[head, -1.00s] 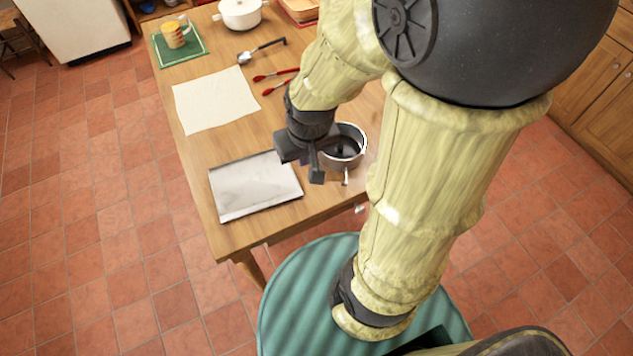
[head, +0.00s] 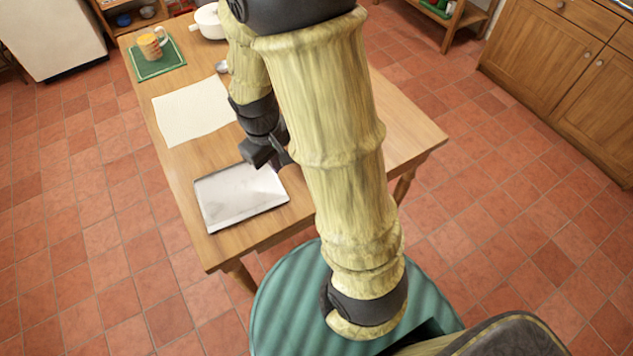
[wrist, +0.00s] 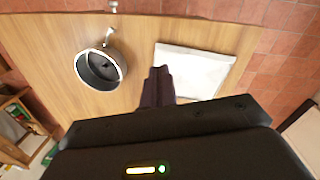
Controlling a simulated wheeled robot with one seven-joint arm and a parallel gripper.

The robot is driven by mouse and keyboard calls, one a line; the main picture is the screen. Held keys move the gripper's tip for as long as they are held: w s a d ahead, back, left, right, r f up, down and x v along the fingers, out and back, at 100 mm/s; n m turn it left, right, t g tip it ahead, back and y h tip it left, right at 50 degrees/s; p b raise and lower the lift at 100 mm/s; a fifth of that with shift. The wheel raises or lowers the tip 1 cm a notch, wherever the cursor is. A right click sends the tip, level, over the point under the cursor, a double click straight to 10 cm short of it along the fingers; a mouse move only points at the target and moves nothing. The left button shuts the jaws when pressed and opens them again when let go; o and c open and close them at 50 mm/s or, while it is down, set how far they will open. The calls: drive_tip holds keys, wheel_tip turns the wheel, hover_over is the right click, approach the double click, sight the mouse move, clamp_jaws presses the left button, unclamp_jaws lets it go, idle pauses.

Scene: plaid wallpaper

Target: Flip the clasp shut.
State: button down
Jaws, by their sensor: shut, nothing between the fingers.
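A round grey metal pot (wrist: 100,68) with a dark inside stands on the wooden table in the wrist view. A small metal piece (wrist: 108,37) sticks out from its rim toward the table edge; I cannot tell whether it is the clasp or a handle. In the head view my arm hides the pot. My gripper (wrist: 158,74) is shut and empty, above the table between the pot and a pale tray (wrist: 192,70), apart from both. In the head view my gripper (head: 264,154) is just above the tray's far edge.
The pale tray also shows in the head view (head: 240,195). A cream cloth (head: 192,111) lies beyond it, then a mug (head: 150,46) on a green mat (head: 158,66) and a white pot (head: 209,21). The table (head: 415,140) is bare at its right corner.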

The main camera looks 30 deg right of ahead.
drive_tip(key=w+f+n+g+h, duration=0.2)
drive_tip(key=w+f+n+h, duration=0.1)
drive_tip(key=f, duration=0.4)
drive_tip(key=w+d+f+n+g+h+p, duration=0.1)
drive_tip(key=w+f+n+h, duration=0.2)
drive_tip(key=f+n, duration=0.3)
drive_tip(key=shift+w+d+f+g+h, duration=0.3)
drive_tip(key=shift+w+f+g+h, duration=0.1)
drive_tip(key=shift+f+h, duration=0.25)
drive_tip(key=p+x, duration=0.2)
drive_tip(key=x, duration=0.7)
drive_tip(key=shift+s+d, duration=0.1)
drive_tip(key=shift+s+d+f+p, duration=0.1)
drive_tip(key=shift+s+d+p, duration=0.2)
drive_tip(key=shift+d, duration=0.35)
drive_tip(key=shift+s+d+f+p, duration=0.15)
drive_tip(key=shift+s+d+p, duration=0.2)
drive_tip(key=shift+d, duration=0.3)
drive_tip(key=shift+s+d+f+p, duration=0.1)
drive_tip(key=shift+s+d+p, duration=0.2)
drive_tip(key=shift+d, duration=0.35)
drive_tip(key=shift+w+d+n, duration=0.1)
drive_tip(key=shift+d+n, duration=0.05)
drive_tip(key=shift+n, duration=0.15)
